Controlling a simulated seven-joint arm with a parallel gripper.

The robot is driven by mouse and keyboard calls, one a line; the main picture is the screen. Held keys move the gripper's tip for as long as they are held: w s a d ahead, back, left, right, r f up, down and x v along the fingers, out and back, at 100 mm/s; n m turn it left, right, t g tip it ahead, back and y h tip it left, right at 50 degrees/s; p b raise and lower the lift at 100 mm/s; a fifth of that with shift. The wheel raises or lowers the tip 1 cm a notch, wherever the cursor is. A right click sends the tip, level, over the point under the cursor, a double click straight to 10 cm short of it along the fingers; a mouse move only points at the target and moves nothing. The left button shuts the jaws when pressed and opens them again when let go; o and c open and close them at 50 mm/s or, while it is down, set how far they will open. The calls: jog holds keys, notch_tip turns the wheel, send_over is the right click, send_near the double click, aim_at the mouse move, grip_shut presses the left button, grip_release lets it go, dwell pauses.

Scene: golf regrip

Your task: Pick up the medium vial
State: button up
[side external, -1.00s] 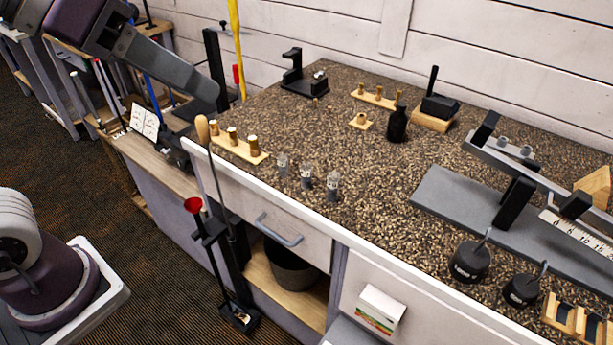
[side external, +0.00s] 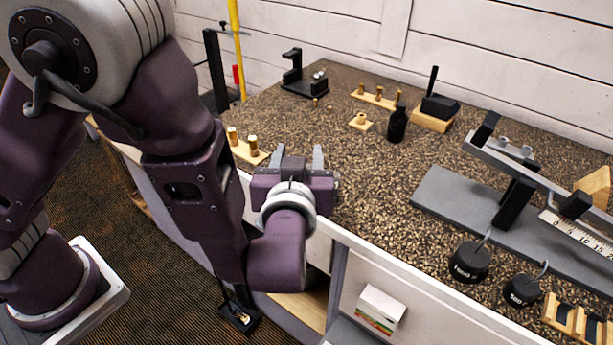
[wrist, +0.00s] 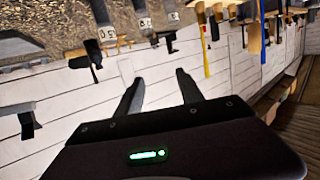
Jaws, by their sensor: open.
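My gripper (side external: 299,158) is open, with its two grey fingers apart and nothing seen between them. In the side view it is over the front edge of the bench, and it hides the place where three small clear vials stand in the earlier frame. In the wrist view the three vials with pale labels show in a row along the top edge; the middle one, apparently the medium vial (wrist: 145,22), lies beyond the gap between the fingertips (wrist: 158,77) and apart from them. The label writing is too small to read surely.
A black bottle (side external: 397,124) stands behind the gripper to the right. A wooden block with brass pegs (side external: 249,152) is left of the gripper. A grey balance (side external: 465,205) and black weights (side external: 469,261) stand at the right. The speckled top (side external: 375,190) between is clear.

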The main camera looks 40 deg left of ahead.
notch_tip(320, 180, down, 10)
jog(key=x, duration=0.7)
jog(key=shift+w+d+f, duration=0.15)
jog(key=shift+w+d, duration=0.15)
jog(key=shift+w, duration=0.05)
grip_shut()
